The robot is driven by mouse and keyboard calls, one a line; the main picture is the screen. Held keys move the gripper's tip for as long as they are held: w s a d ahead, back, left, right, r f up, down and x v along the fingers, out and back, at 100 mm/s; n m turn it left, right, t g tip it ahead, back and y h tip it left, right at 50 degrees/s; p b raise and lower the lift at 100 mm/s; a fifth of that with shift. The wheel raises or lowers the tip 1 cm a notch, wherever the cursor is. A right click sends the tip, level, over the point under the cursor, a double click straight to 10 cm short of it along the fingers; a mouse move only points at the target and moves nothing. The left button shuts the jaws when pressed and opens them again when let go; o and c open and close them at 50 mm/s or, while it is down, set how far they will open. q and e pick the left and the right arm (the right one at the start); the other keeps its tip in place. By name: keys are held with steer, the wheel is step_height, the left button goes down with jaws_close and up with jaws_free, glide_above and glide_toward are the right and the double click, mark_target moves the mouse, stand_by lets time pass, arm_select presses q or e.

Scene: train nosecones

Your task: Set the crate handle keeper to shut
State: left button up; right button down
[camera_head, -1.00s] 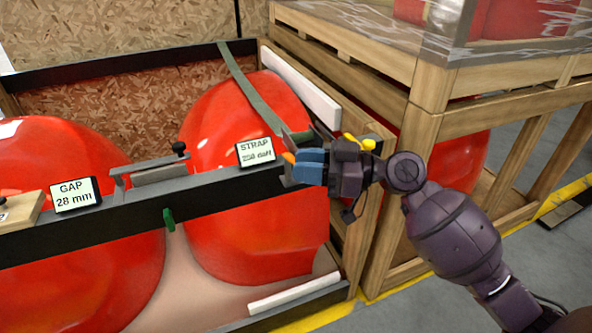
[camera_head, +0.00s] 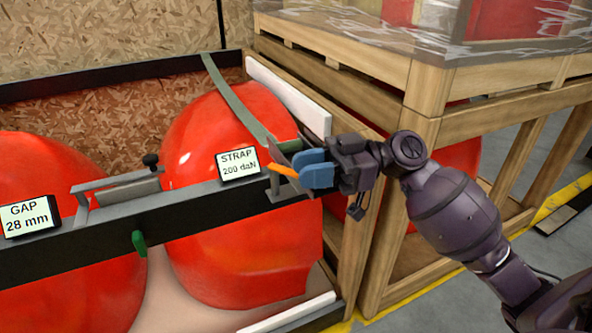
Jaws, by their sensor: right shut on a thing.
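My right gripper (camera_head: 300,170) reaches in from the right with blue fingers. It is shut on an orange handle (camera_head: 283,171), whose end sticks out to the left of the fingers. The handle sits by a grey metal bracket (camera_head: 288,192) at the right end of the black crossbar (camera_head: 190,198). A green strap (camera_head: 240,105) runs down to this bracket. I cannot tell a handle keeper apart for sure; the fingers and wrist hide part of the fitting. My left gripper is not in view.
Large red nosecones (camera_head: 215,130) lie in the crate below and behind the bar. A strap display (camera_head: 239,166) reads 200 daN and a gap display (camera_head: 29,216) reads 28 mm. A grey clamp with black knob (camera_head: 151,160) stands on the bar. A wooden crate (camera_head: 425,90) stands right.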

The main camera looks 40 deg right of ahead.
stand_by(0.3)
steer(key=c, duration=0.9)
jaws_free()
steer(key=shift+d, duration=0.1)
steer(key=v, duration=1)
steer(key=shift+d+p, duration=0.35)
steer(key=shift+p, duration=0.1)
steer(key=shift+s, duration=0.1)
steer(key=shift+c, duration=0.5)
